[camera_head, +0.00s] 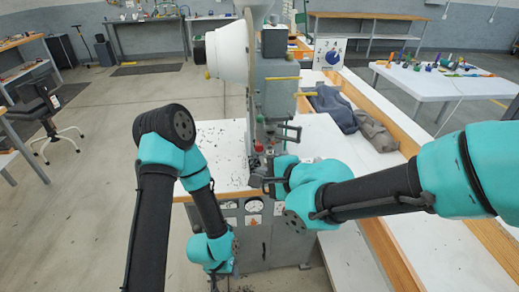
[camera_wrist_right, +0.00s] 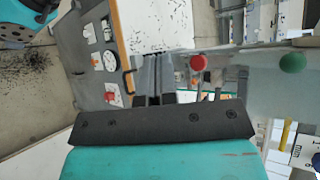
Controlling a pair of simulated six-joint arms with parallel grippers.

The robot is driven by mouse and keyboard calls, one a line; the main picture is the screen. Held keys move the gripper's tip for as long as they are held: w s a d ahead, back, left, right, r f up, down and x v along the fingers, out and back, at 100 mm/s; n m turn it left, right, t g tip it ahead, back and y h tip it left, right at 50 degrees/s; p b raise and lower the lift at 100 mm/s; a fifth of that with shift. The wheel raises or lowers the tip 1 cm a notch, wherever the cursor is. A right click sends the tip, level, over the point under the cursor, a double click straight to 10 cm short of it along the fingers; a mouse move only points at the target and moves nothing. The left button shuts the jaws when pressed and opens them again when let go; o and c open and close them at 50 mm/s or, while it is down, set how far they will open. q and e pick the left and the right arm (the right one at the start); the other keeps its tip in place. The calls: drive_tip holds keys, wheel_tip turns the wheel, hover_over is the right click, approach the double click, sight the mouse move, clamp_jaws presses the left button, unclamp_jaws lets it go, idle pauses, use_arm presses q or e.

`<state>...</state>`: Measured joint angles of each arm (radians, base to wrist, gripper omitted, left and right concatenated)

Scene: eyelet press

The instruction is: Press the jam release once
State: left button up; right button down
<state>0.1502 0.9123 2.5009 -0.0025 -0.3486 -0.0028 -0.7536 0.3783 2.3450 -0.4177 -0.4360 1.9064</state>
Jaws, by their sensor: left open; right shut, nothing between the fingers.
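The eyelet press (camera_head: 277,95) stands in the middle of the head view, a grey-green machine with a white drum at its left. On it, a red knob (camera_wrist_right: 198,62) and a green knob (camera_wrist_right: 292,62) show in the right wrist view. I cannot tell which control is the jam release. My right gripper (camera_head: 262,182) is in front of the press, below the red knob. Its fingers (camera_wrist_right: 155,75) are shut and empty, and apart from the red knob in the wrist view. My left gripper (camera_head: 228,284) is open and empty, low before the front panel.
The white worktop (camera_head: 220,135) is strewn with small dark bits. A front panel with gauges (camera_head: 254,206) sits below it. Dark cloths (camera_head: 335,108) lie at the right. A white table (camera_head: 445,82) with small coloured items stands further right. Floor at the left is mostly free.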

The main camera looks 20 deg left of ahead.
drive_tip(key=w+a, duration=0.2)
drive_tip(key=w, duration=0.3)
drive_tip(key=shift+w+a, duration=0.2)
drive_tip(key=shift+w, duration=0.1)
idle(1.9)
drive_tip(key=shift+w+a, duration=0.15)
drive_tip(key=shift+w, duration=0.2)
drive_tip(key=shift+w+a, duration=0.3)
drive_tip(key=shift+w, duration=0.45)
idle(1.2)
drive_tip(key=shift+s, duration=0.1)
drive_tip(key=shift+s+d, duration=0.25)
drive_tip(key=shift+s, duration=0.25)
drive_tip(key=shift+s+d, duration=0.2)
drive_tip(key=shift+s, duration=0.3)
drive_tip(key=shift+s, duration=0.1)
drive_tip(key=shift+s+d, duration=0.35)
drive_tip(key=shift+s, duration=0.4)
drive_tip(key=shift+s+d, duration=0.3)
drive_tip(key=shift+s, duration=0.4)
drive_tip(key=shift+s+d, duration=0.35)
drive_tip(key=shift+s, duration=0.4)
